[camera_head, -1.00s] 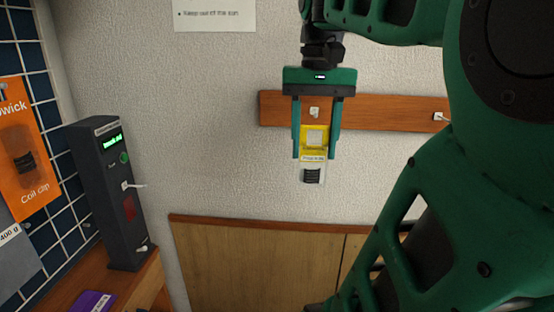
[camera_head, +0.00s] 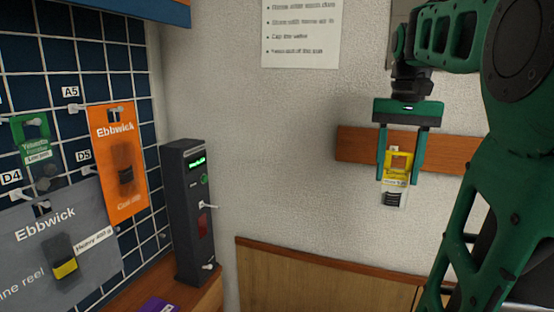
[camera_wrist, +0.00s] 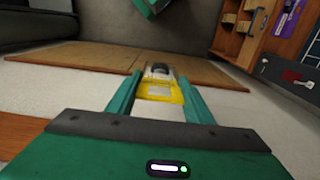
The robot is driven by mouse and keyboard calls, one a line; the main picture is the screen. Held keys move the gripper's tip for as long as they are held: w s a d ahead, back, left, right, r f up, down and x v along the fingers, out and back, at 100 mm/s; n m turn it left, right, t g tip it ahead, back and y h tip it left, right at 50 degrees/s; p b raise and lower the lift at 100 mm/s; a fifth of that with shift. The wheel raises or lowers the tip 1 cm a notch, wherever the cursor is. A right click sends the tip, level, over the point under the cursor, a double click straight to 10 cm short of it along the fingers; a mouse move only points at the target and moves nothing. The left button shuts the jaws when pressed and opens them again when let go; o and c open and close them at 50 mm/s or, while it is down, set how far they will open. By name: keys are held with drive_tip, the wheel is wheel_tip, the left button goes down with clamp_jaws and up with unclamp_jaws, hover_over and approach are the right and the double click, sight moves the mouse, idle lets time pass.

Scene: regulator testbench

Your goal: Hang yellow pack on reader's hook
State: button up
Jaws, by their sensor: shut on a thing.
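My gripper (camera_head: 401,160) is shut on the yellow pack (camera_head: 398,182), which hangs between its two green fingers in front of the wall. The pack has a yellow top with a square opening and a clear lower part with a dark item in it. It also shows between the fingers in the wrist view (camera_wrist: 160,92). The reader (camera_head: 187,230) is a dark upright box with a lit green display, standing left of my gripper and well apart from it. A white hook (camera_head: 207,206) sticks out of its front, with another white peg (camera_head: 208,267) near its base.
A pegboard (camera_head: 60,60) at the left holds an orange pack (camera_head: 118,165), a grey pack (camera_head: 62,245) and a green pack (camera_head: 37,150). A wooden rail (camera_head: 360,146) is on the wall behind my gripper. A purple item (camera_head: 160,305) lies below the reader. Open space separates gripper and reader.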

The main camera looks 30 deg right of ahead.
drive_tip(key=w+d, duration=0.3)
drive_tip(key=d, duration=0.1)
drive_tip(key=shift+w+d, duration=0.25)
drive_tip(key=shift+w, duration=0.15)
drive_tip(key=shift+w+d+f, duration=0.3)
drive_tip(key=shift+w+d, duration=0.2)
drive_tip(key=shift+d, duration=0.1)
drive_tip(key=shift+w+d+f, duration=0.3)
drive_tip(key=shift+w+d, duration=0.2)
drive_tip(key=shift+d, duration=0.1)
drive_tip(key=shift+f, duration=0.2)
drive_tip(key=o, duration=1)
drive_tip(key=shift+o, duration=0.2)
drive_tip(key=shift+a+r, duration=0.2)
drive_tip(key=shift+r, duration=5.25)
